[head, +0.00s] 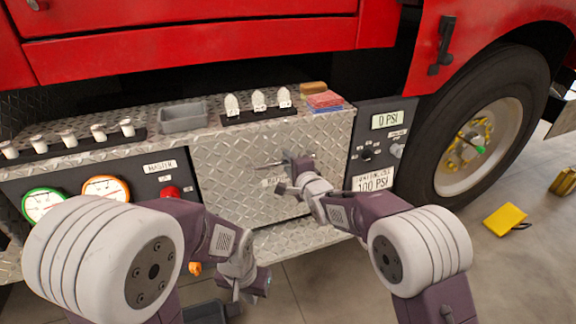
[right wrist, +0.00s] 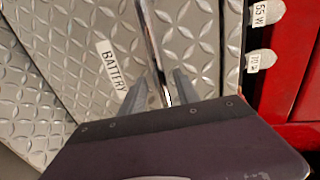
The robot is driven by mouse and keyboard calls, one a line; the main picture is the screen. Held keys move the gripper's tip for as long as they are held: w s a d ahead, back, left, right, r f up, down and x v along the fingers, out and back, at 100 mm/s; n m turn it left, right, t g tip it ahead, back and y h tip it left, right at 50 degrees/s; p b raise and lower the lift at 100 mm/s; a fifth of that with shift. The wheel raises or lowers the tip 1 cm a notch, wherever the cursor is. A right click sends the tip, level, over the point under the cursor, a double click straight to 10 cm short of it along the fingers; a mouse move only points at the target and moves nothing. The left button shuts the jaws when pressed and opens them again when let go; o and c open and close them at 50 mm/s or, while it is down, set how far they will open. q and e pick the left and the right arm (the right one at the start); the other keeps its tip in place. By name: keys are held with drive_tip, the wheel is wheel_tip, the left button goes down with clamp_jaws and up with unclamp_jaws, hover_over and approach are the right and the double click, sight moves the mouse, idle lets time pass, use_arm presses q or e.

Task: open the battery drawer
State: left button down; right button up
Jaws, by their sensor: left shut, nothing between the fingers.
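The battery drawer (head: 228,190) has a diamond-plate front in the bumper and appears flush with it. Its BATTERY label (right wrist: 112,66) is clear in the right wrist view and partly hidden in the head view. A thin metal bar handle (head: 270,164) crosses the front; it also shows in the right wrist view (right wrist: 150,40). My right gripper (head: 287,172) is at the handle. In the right wrist view its fingers (right wrist: 160,90) stand apart, one on each side of the bar, with gaps visible. My left gripper (head: 262,283) is shut and empty, low in front of the bumper.
A gauge panel with a red knob (head: 170,192) is left of the drawer; a PSI panel (head: 390,122) is right. On the bumper top are a grey tray (head: 184,117), white bulbs (head: 258,100) and red-blue packs (head: 325,100). A yellow block (head: 505,219) lies on the floor.

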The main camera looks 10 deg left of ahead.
drive_tip(key=shift+w+a+f, duration=0.15)
drive_tip(key=shift+w+a, duration=0.25)
drive_tip(key=shift+w, duration=0.15)
clamp_jaws()
idle(1.1)
